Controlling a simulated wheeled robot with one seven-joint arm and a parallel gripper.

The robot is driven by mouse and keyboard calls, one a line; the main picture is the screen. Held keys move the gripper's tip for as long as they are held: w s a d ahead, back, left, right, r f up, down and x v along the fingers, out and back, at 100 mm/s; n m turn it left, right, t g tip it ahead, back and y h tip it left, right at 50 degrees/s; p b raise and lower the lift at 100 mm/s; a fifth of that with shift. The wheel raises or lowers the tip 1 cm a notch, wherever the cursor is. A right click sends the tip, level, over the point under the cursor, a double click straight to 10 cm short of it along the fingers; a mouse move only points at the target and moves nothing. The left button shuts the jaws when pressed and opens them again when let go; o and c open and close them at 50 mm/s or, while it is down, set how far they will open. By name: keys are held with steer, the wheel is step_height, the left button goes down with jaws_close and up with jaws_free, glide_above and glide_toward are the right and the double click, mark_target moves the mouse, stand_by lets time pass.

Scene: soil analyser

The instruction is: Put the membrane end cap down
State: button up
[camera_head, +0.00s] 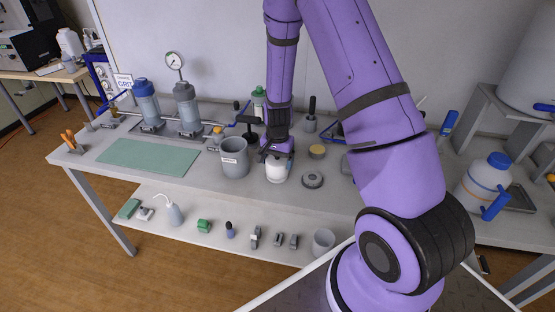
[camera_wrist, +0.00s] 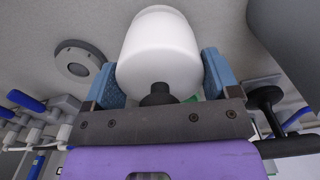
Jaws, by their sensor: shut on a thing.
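My gripper (camera_head: 277,153) is shut on a white, rounded cylindrical piece (camera_head: 277,171), which I take to be the membrane end cap. In the wrist view the white piece (camera_wrist: 160,48) sits between the two blue finger pads, with a dark stem on the side toward my gripper (camera_wrist: 160,80). In the head view it is upright, at or just above the grey bench top (camera_head: 262,197). I cannot tell whether it touches the bench. My gripper hides its upper part.
A grey beaker (camera_head: 234,160) stands close on the left and a grey ring (camera_head: 313,180) lies on the right. A tan round disc (camera_head: 317,151) is behind the ring. A green mat (camera_head: 148,157) lies farther left.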

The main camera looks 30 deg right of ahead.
steer(key=shift+f, duration=0.25)
steer(key=shift+f, duration=0.25)
steer(key=o, duration=0.9)
step_height(320, 180, up, 14)
steer(key=s+a+r+n+t, duration=0.1)
steer(key=s+a+r+n, duration=0.15)
steer(key=s+r, duration=0.45)
steer(key=s+a+r+n+t, duration=0.2)
steer(key=s+r+n, duration=0.1)
steer(key=r, duration=0.9)
steer(key=s+a+r+n, duration=0.1)
steer(key=s+r, duration=0.1)
steer(key=s, duration=0.3)
steer(key=s+r+n+t, duration=0.1)
steer(key=s+r+n, duration=0.1)
steer(key=s, duration=0.4)
steer(key=s+a+r+n+t, duration=0.1)
steer(key=s+r+n, duration=0.1)
steer(key=s+r, duration=0.2)
steer(key=shift+s+a+r, duration=0.15)
steer(key=shift+s+a, duration=0.05)
steer(key=shift+s, duration=0.25)
steer(key=shift+s+a+r, duration=0.1)
steer(key=shift+s+a, duration=0.05)
steer(key=shift+s, duration=0.25)
